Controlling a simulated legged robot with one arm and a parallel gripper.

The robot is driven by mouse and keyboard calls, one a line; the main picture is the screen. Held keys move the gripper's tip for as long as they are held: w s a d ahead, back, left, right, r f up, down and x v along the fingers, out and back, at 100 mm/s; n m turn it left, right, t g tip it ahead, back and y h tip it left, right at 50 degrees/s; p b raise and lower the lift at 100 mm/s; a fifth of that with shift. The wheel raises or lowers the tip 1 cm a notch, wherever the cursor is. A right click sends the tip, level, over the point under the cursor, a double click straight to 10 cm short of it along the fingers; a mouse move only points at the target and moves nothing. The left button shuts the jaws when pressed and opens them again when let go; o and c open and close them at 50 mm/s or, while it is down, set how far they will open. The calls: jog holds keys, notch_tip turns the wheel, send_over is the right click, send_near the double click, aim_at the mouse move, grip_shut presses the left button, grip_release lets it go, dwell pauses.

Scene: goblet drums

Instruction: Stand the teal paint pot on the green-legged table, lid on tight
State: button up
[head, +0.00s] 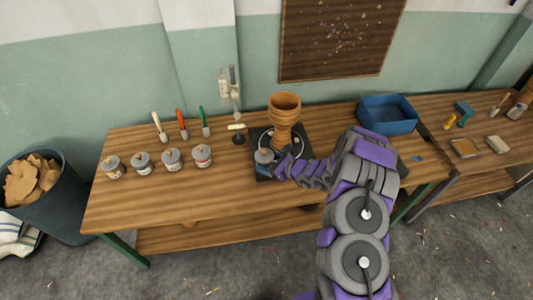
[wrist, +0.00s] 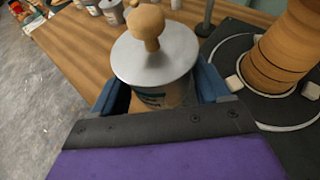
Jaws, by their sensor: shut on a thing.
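A paint pot (head: 264,157) with a grey metal lid is between the jaws of my gripper (head: 274,163), near the front left of the black mat on the green-legged table (head: 150,205). In the wrist view the lid (wrist: 178,62) with its round wooden knob lies over the top of the pot (wrist: 150,100). A dark teal patch shows on the pot's label. The blue fingers of my gripper (wrist: 160,95) are on both sides of the pot. The pot looks about upright. I cannot tell whether its base touches the mat, or how tightly the lid sits.
A wooden goblet drum (head: 284,120) stands on the black mat (head: 262,133) close behind the pot. Several lidded pots (head: 172,158) and brushes (head: 182,124) stand to the left. A blue bin (head: 388,114) is at the back right. The table's front left is clear.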

jog(key=shift+n+g+y, duration=0.6)
jog(key=shift+n+g, duration=0.2)
jog(key=shift+n, duration=0.1)
jog(key=s+f, duration=0.1)
jog(key=f, duration=0.2)
jog(key=s+f, duration=0.2)
jog(key=f, duration=0.1)
jog(key=s+d+f, duration=0.1)
jog(key=f, duration=0.2)
jog(key=shift+s+f, duration=0.15)
jog(key=shift+s, duration=0.25)
jog(key=b, duration=0.4)
send_over(231, 192)
notch_tip(231, 192, down, 2)
jog(key=shift+a+f, duration=0.1)
jog(key=shift+a, duration=0.05)
jog(key=shift+a+f, duration=0.15)
jog(key=shift+a, duration=0.05)
jog(key=f, duration=0.3)
jog(key=shift+w+d+b, duration=0.1)
jog(key=shift+d+b, duration=0.2)
jog(key=shift+b, duration=0.1)
jog(key=shift+d+r, duration=0.1)
jog(key=o, duration=1)
jog(key=shift+a+f, duration=0.25)
jog(key=shift+o, duration=0.6)
jog(key=shift+d, duration=0.1)
